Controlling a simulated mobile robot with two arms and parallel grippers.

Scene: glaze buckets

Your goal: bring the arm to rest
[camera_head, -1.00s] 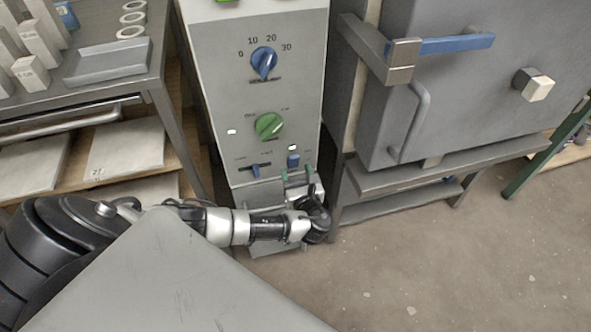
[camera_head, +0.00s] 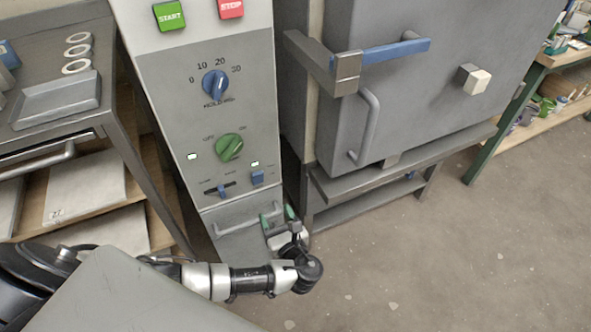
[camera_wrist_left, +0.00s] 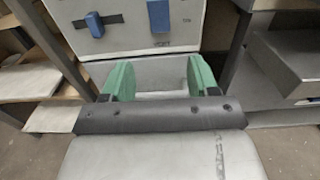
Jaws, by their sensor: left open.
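My left arm comes in from the lower left of the head view. Its gripper (camera_head: 277,216) has green fingertips and is in front of the lower part of the grey control cabinet (camera_head: 193,108). In the left wrist view the two green fingers (camera_wrist_left: 159,80) stand wide apart with nothing between them. They point at the grey lower panel below the cabinet's blue switches, and I cannot tell the exact gap to it. My right gripper is not in view.
The cabinet has a blue dial (camera_head: 215,84), a green knob (camera_head: 229,147) and a drawer-like handle (camera_head: 247,219) low down. A kiln with a grey door (camera_head: 430,90) stands right of it. A metal table with a tray (camera_head: 55,100) is at left. The floor (camera_head: 430,250) at right is clear.

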